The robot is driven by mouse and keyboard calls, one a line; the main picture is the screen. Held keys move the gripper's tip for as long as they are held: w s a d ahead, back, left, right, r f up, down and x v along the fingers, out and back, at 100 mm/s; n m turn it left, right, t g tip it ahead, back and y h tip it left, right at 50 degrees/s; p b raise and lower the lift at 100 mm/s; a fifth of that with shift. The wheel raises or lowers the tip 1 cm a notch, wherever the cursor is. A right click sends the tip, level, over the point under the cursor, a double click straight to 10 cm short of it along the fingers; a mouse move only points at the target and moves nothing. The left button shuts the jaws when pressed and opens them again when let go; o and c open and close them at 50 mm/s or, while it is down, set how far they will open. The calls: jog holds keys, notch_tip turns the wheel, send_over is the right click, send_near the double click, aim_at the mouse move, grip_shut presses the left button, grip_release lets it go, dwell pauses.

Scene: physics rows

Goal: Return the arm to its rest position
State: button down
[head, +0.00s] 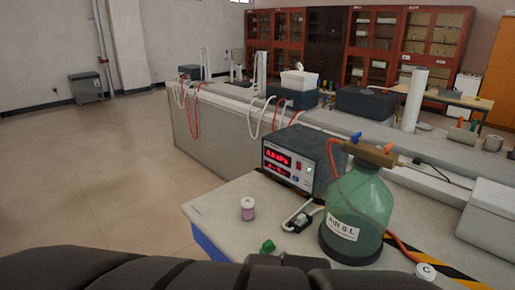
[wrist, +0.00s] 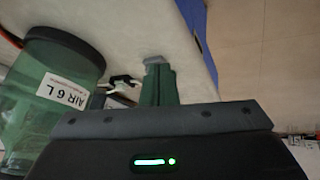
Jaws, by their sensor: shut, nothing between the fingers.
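My arm lies dark and large across the bottom of the head view (head: 150,272). My gripper (wrist: 157,68) shows in the wrist view as two green fingers pressed together, with nothing visible between them. It appears over the pale bench top (head: 222,206), near the green bottle. In the head view my fingers cannot be clearly made out. A small green piece (head: 267,246) shows just above the dark arm; I cannot tell if it is a loose thing.
A green glass bottle (head: 357,217) labelled AIR 6 L stands close on the right. A meter with red digits (head: 304,158), a small pink-filled jar (head: 248,209) and a white tube fitting (head: 302,217) are on the bench. Open floor (head: 100,180) lies left.

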jog(key=shift+s+a+f+m+y+b, duration=0.1)
jog(key=shift+a+f+m+y+b, duration=0.15)
jog(key=shift+f, duration=0.5)
jog(key=shift+a+f+m+y+b, duration=0.15)
jog(key=shift+f+m+b, duration=0.15)
jog(key=shift+f, duration=0.4)
jog(key=shift+d, duration=0.1)
